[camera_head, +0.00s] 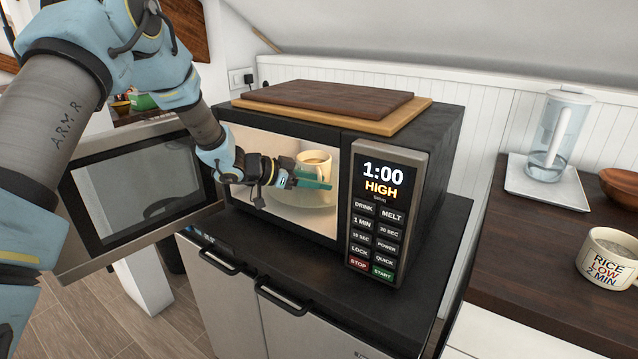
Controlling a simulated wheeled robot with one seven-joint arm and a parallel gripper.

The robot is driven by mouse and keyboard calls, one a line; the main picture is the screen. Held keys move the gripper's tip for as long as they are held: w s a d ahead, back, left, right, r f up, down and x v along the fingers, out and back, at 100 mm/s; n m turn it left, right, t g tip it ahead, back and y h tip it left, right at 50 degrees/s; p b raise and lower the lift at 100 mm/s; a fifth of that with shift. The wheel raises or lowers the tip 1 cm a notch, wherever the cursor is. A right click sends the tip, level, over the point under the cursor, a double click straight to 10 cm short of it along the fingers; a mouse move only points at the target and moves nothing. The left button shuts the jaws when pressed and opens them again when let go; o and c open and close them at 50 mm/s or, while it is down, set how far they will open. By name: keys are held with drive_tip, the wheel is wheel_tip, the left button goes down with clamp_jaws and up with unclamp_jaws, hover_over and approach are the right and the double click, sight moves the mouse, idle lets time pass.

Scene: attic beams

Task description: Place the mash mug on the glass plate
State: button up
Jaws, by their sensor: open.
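A cream mug (316,160) is inside the open microwave (270,128), upright over the glass plate (290,197). No writing on this mug can be read, so I cannot tell from a label that it is the mash mug. My gripper (316,181) reaches in from the left, with its green fingers in front of the mug's lower part. The gripper is open. The fingers hide the mug's base, so I cannot see clearly where it meets the plate.
The microwave door (140,190) hangs open at the left, beside my arm. The panel (382,205) reads 1:00 HIGH. Cutting boards (335,100) lie on top. A mug marked RICE LOW 2 MIN (608,258), a water jug (556,140) and a wooden bowl (622,186) stand on the right counter.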

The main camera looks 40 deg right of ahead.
drive_tip(key=b+v, duration=0.2)
drive_tip(key=v, duration=0.9)
drive_tip(key=shift+a+b, duration=0.3)
drive_tip(key=shift+b, duration=0.05)
